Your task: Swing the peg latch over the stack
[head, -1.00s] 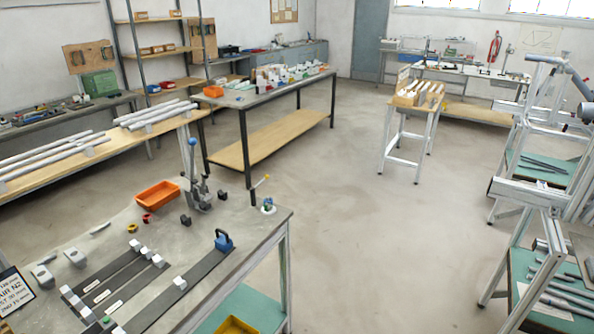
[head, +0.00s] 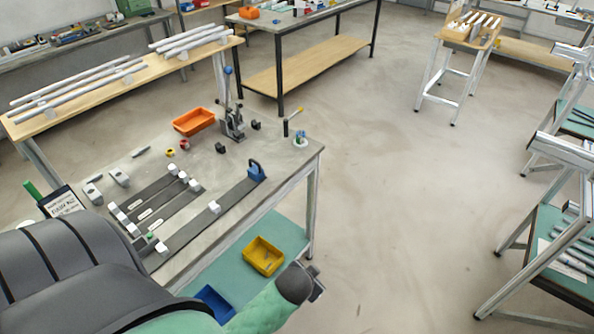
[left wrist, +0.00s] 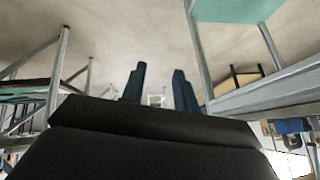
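On the near bench, a jig of dark strips (head: 190,233) carries several small white blocks (head: 214,207). A blue handled block (head: 256,171) sits at the long strip's far end. I cannot make out for sure which part is the peg latch or the stack. My left gripper (head: 317,284), on a green and grey arm, is out past the bench's right side, over the floor and apart from the jig. In the left wrist view its two dark fingers (left wrist: 158,77) stand apart with nothing between them. My right gripper is not in view.
A lever press (head: 232,124), an orange tray (head: 194,121) and a small round holder (head: 300,139) stand at the bench's far side. A yellow bin (head: 263,256) and a blue bin (head: 214,303) sit on its lower shelf.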

